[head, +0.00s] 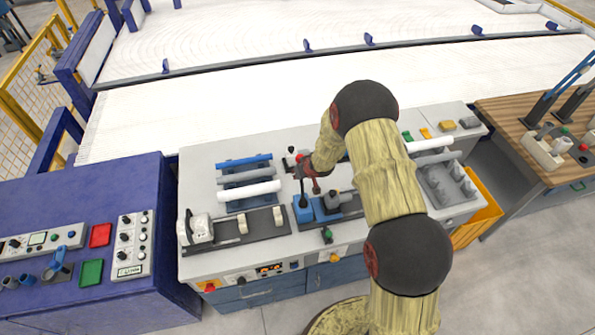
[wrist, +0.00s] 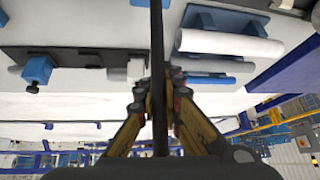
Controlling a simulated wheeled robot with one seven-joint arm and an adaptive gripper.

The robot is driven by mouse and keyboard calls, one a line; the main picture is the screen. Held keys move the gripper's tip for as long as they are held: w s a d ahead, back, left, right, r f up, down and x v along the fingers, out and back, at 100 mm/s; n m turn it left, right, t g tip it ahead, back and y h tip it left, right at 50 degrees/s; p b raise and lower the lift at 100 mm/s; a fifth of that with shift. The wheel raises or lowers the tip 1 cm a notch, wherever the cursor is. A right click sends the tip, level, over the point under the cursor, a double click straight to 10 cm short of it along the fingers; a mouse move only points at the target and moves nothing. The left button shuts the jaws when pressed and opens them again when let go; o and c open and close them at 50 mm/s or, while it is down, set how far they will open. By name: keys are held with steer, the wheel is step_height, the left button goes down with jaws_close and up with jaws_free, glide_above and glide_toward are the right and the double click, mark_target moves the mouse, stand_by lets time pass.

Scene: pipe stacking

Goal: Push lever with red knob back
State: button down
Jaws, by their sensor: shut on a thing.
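My gripper (head: 309,180) is over the middle of the grey-white bench, between the pipe rack and the blue clamp. In the wrist view its two fingers (wrist: 158,92) close in on a thin dark rod, the lever (wrist: 156,40), which runs down the middle of the picture. The fingers appear shut on it. The lever's red knob does not show clearly in either view; the gripper and wrist hide that part. In the head view a small white fixture with dark and red parts (head: 290,155) stands just left of the wrist.
A rack with blue, grey and white pipes (head: 250,190) is left of my gripper. A blue clamp (head: 303,211) and a dark rail with white blocks (head: 243,224) are nearer. Another white pipe (head: 430,142) lies to the right. The white area behind the bench is clear.

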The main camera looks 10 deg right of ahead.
steer(key=shift+w+r, duration=0.1)
steer(key=shift+w, duration=0.05)
steer(key=c, duration=2.2)
jaws_free()
steer(key=shift+w+d, duration=0.1)
steer(key=shift+w, duration=0.05)
steer(key=o, duration=0.3)
steer(key=v, duration=1.2)
steer(key=shift+f, duration=0.2)
